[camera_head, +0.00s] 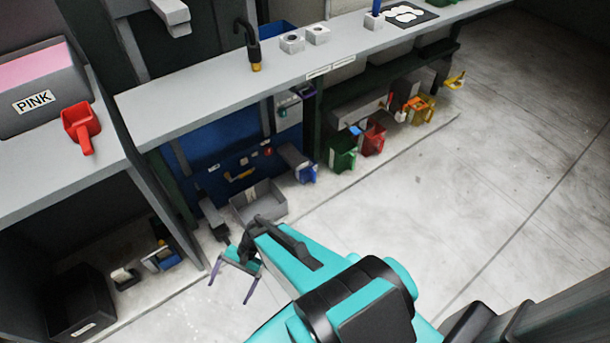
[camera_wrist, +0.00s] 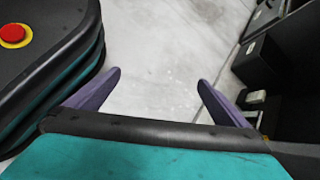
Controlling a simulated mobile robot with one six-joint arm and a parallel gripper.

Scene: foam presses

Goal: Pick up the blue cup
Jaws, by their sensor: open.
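I cannot make out for sure which thing is the blue cup. A small blue object (camera_head: 306,173) sits on the floor under the bench, against a grey box; its shape is too small to tell. A blue upright piece (camera_head: 376,8) stands on the bench at the top, cut by the frame edge. My gripper (camera_head: 231,286) is open over the floor in front of the bench, below and left of the small blue object. In the wrist view my gripper (camera_wrist: 160,77) has its purple fingers wide apart, with only bare floor between them.
A red scoop-like cup (camera_head: 80,125) sits on the left table (camera_head: 40,185), beside a bin labelled PINK (camera_head: 40,90). The long bench (camera_head: 190,85) runs along the back. Green (camera_head: 342,157) and red (camera_head: 373,139) containers stand beneath it. The floor (camera_head: 480,150) at right is clear.

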